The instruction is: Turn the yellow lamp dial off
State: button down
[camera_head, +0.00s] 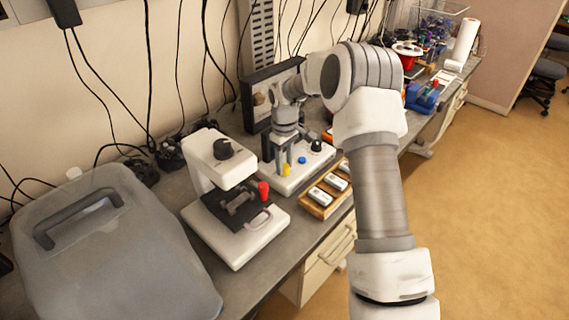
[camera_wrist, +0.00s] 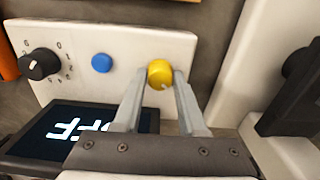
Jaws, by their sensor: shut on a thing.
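The yellow lamp dial (camera_wrist: 158,72) sits on a white panel (camera_wrist: 130,50). In the wrist view my gripper (camera_wrist: 160,76) has one finger on each side of it, shut on it. A small pale mark shows at the dial's lower edge. A dark display (camera_wrist: 70,130) below the panel shows white letters, upside down, that appear to read OFF; my gripper's body hides part of them. In the head view the yellow dial (camera_head: 286,170) is at the front left of the white unit (camera_head: 300,177), with my gripper reaching down there from above.
A blue button (camera_wrist: 102,63) and a black knob (camera_wrist: 40,64) with printed numbers share the panel. A white machine with a black stage (camera_head: 240,245) stands close on the left. A wooden tray (camera_head: 320,210) with several white blocks lies in front. A grey case (camera_head: 110,260) fills the near left.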

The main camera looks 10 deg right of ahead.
aim_at(285, 166)
jog(key=shift+c, duration=2.4)
grip_release()
notch_tip(285, 166, up, 18)
jog(key=shift+f, duration=0.25)
